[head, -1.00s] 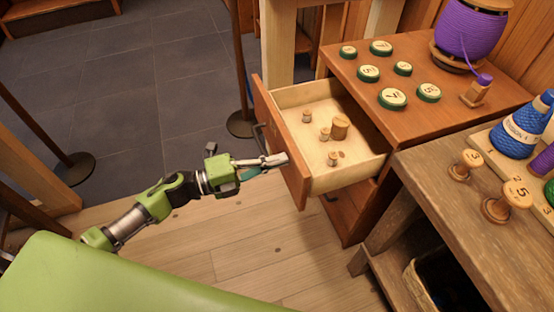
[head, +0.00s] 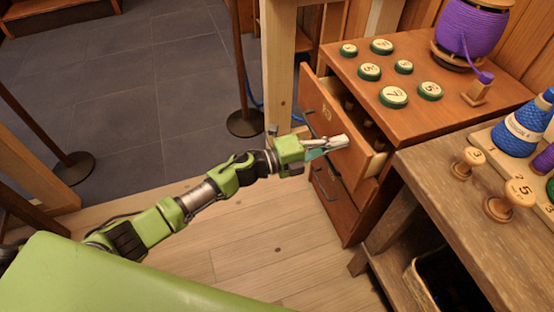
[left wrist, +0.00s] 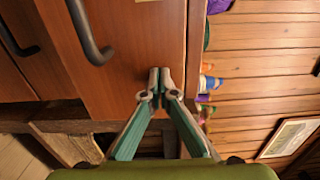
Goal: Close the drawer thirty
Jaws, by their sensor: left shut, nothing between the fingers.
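The drawer (head: 323,97) is the top one of a reddish-brown cabinet (head: 470,117). It stands partly open, with a gap between its front and the cabinet. Its front bears a small pale marking that looks like 30. Small wooden spools (head: 350,103) show dimly inside. My left gripper (head: 341,142) is shut and empty, its tips at the right part of the drawer front. In the left wrist view the shut fingertips (left wrist: 159,78) are at the wooden front (left wrist: 135,55), with the dark handle (left wrist: 88,35) to their left. Whether they touch cannot be told. My right gripper is not in view.
Green-rimmed numbered discs (head: 393,96) and a purple spool (head: 470,32) stand on the cabinet. A workbench (head: 450,205) with wooden spools and blue thread stands at the right. A post base (head: 246,123) stands behind my left arm. The floor before the cabinet is clear.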

